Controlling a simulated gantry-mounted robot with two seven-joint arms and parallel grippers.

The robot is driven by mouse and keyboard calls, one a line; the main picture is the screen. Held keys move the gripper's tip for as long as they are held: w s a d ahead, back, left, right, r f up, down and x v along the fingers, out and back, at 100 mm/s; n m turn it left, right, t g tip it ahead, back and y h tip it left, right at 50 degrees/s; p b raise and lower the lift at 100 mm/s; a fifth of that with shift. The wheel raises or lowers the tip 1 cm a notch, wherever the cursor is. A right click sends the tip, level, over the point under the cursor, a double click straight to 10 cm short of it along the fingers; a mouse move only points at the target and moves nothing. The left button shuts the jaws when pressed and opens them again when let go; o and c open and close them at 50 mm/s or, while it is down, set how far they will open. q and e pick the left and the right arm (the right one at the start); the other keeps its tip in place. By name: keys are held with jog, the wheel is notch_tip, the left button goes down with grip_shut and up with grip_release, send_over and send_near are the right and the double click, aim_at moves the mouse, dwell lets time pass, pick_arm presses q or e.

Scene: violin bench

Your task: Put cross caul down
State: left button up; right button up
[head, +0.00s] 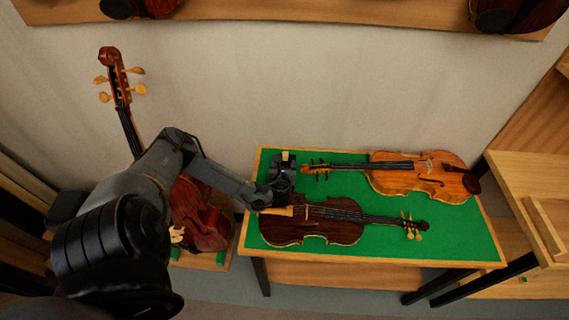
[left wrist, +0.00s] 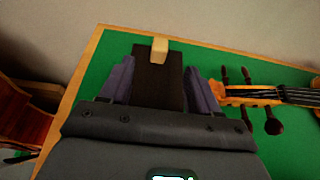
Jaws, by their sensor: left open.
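A dark bar with a pale block at its far end, which I take for the cross caul (left wrist: 158,78), is at the far left corner of the green bench top. In the head view only its pale end (head: 285,155) shows clearly. My left gripper (head: 284,168) is over it. In the left wrist view the fingers of the left gripper (left wrist: 159,85) stand open, one on each side of the bar, with green showing in the gaps. The near end of the bar is hidden by the gripper body. My right gripper is not in view.
An orange violin (head: 400,175) lies to the right of the left gripper, its scroll close to the fingers. A dark violin (head: 330,222) lies in front, near the wrist. A cello (head: 200,215) stands left of the bench. Green surface (head: 455,232) is clear at the right.

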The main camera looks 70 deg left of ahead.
pick_arm(q)
jog(key=shift+d+r, duration=0.1)
jog(key=shift+d, duration=0.05)
dwell(0.3)
jog(key=shift+r, duration=0.1)
